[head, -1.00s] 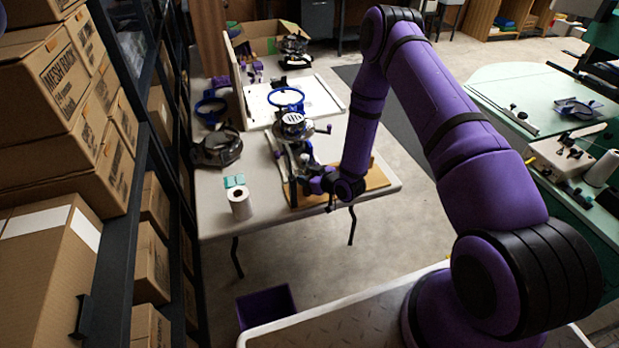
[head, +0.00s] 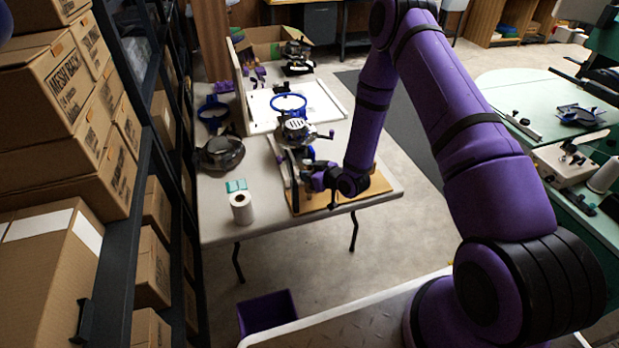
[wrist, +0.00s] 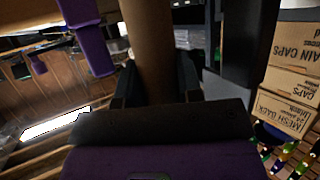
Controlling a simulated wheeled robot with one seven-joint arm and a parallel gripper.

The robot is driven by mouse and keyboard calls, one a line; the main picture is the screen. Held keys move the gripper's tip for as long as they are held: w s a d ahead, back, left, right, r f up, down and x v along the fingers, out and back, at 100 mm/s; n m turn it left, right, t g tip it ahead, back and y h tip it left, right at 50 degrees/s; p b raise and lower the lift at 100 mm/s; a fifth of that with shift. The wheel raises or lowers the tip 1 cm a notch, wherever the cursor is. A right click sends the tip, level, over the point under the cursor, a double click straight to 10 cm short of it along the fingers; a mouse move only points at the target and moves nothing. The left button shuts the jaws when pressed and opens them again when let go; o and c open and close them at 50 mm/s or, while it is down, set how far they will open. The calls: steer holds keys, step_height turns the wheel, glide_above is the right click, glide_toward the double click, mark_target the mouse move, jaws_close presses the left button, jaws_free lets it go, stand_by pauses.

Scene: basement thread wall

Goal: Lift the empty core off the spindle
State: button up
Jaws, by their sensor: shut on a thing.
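My gripper (head: 311,179) is over the wooden board (head: 325,198) near the table's front edge in the head view. In the wrist view my gripper (wrist: 158,82) is shut on a plain brown tube, the empty core (wrist: 149,38), with one dark finger on each side. The core shows no thread on the visible part. The spindle cannot be made out in either view, so I cannot tell whether the core is still around it. A purple part (wrist: 92,48) stands beside the core in the wrist view.
A winding device with a blue ring (head: 289,103) stands behind my gripper. A white roll (head: 241,208) and a dark round item (head: 221,152) are to its left on the table (head: 265,228). A purple bin (head: 267,312) is on the floor. Boxed shelves line the left.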

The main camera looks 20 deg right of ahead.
steer(key=shift+r, duration=4.8)
step_height(320, 180, up, 4)
